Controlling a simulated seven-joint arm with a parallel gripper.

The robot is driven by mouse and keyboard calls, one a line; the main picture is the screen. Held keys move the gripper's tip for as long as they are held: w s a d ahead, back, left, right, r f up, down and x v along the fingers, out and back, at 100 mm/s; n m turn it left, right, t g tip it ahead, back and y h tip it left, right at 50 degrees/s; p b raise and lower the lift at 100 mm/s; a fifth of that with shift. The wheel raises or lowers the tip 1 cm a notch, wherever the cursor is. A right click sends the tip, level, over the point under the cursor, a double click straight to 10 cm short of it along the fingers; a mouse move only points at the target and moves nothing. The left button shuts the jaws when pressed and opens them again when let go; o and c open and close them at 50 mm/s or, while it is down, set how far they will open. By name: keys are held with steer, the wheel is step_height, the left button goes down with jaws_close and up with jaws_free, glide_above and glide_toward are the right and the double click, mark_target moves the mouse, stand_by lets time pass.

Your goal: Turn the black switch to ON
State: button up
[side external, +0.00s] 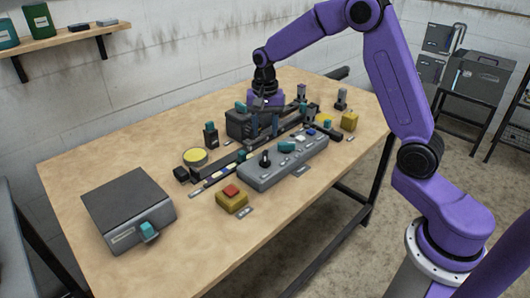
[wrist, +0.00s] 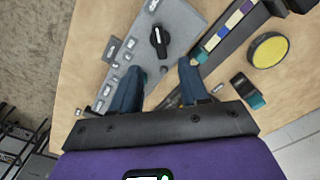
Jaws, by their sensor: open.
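The black switch (side external: 265,159) is a round knob standing on a long grey control panel (side external: 255,178). My gripper (side external: 264,124) is above the track area behind the panel, apart from the switch. In the wrist view my gripper (wrist: 163,72) has its two blue fingers spread with nothing between them. The switch lies beyond the fingertips there.
A teal control (side external: 286,146) is on the same panel. A red-topped yellow box (side external: 231,198), a yellow disc (side external: 195,157), a teal-topped black post (side external: 211,134) and a large grey box (side external: 128,205) stand around it. The table's front is clear.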

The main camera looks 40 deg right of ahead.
mark_target(265, 156)
step_height(265, 156, down, 9)
stand_by(0.3)
jaws_close()
